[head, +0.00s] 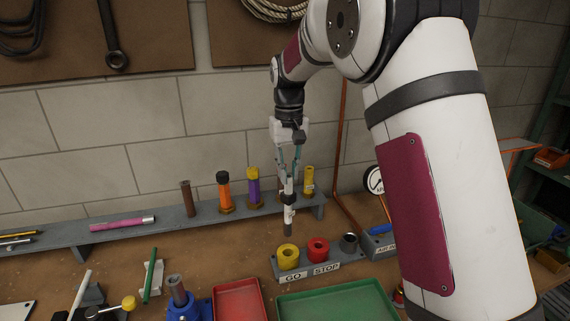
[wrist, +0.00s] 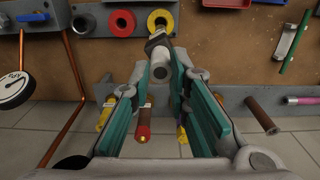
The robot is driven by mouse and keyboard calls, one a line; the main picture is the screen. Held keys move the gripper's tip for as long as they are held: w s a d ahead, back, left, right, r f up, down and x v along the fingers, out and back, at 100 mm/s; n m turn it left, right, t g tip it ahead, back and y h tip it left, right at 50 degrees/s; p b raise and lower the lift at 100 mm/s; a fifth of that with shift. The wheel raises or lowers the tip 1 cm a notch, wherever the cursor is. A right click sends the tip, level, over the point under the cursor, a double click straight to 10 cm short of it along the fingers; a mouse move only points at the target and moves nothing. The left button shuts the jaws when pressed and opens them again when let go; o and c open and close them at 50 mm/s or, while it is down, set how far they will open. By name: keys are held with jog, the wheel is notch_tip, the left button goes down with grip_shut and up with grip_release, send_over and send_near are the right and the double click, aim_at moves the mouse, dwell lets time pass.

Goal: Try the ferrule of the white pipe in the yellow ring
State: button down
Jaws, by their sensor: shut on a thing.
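My gripper (head: 288,178) points down and is shut on the white pipe (head: 289,215), which hangs roughly upright. The pipe has a dark band and a grey ferrule (head: 288,229) at its lower end. The yellow ring (head: 288,252) stands on the grey block by the GO label, just below the ferrule in the head view. A gap shows between them there. In the wrist view, the pipe (wrist: 160,62) shows between the teal fingers (wrist: 158,80), and the yellow ring (wrist: 161,21) lies just beyond it.
A red ring (head: 318,246) and a dark grey ring (head: 349,242) sit right of the yellow one. Behind, a shelf (head: 206,217) holds several upright coloured pipes. A green tray (head: 335,306) and a red tray (head: 239,301) lie in front. A gauge (head: 375,181) stands right.

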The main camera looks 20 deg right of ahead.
aim_at(289, 192)
dwell(0.3)
jog(key=shift+s+f, duration=0.1)
jog(key=shift+f, duration=2.7)
jog(key=shift+f+b, duration=0.7)
jog(key=shift+f, duration=2.45)
jog(key=shift+r, duration=4)
